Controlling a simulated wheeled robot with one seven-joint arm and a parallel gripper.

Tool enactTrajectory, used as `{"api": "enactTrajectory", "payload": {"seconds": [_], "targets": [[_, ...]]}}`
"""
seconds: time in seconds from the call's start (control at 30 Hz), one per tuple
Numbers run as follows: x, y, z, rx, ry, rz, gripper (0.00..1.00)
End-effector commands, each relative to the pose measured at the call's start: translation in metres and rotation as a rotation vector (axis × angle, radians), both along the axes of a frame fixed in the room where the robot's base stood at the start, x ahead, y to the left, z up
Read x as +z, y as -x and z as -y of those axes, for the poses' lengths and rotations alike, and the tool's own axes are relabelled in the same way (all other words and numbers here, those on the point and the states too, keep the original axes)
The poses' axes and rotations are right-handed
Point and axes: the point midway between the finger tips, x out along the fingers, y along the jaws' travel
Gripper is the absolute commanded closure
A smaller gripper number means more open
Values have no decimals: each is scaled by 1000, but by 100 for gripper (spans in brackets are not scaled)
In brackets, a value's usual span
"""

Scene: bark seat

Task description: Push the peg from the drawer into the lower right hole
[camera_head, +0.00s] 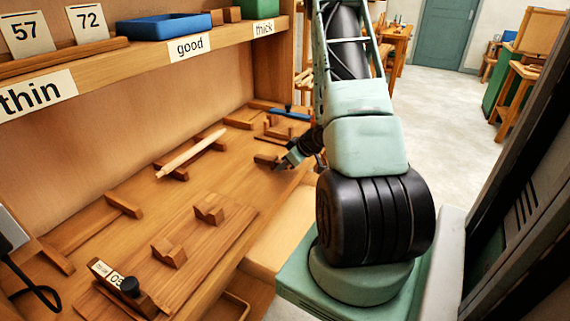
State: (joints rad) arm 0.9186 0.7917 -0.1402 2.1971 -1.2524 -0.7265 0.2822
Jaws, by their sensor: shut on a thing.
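My gripper (283,162) is at the far right part of the workbench, low over its front edge, partly hidden by my own arm. It is shut on a small wooden piece (266,159); at this size I cannot tell whether this is the peg. A pale wooden surface (285,225) juts out below the bench's front edge; I cannot tell whether it is the drawer. No hole, lower right or other, can be made out.
A pale round rod (192,153) lies across two wooden rests on the bench (120,225). A wooden jig with two notched blocks (209,209) and a black knob (130,286) sits nearer. A shelf (140,58) with a blue tray (165,27) runs above. Open floor (450,110) lies right.

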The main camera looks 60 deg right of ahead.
Motion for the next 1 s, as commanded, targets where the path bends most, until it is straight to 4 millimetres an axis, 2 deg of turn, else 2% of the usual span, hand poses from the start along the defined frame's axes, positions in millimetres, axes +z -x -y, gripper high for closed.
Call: {"api": "enactTrajectory", "payload": {"seconds": [0.03, 0.8, 1.0], "targets": [[6, 0, 0, 0, 0, 0, 100], [45, 0, 0, 0, 0, 0, 100], [48, 0, 0, 0, 0, 0, 100]]}}
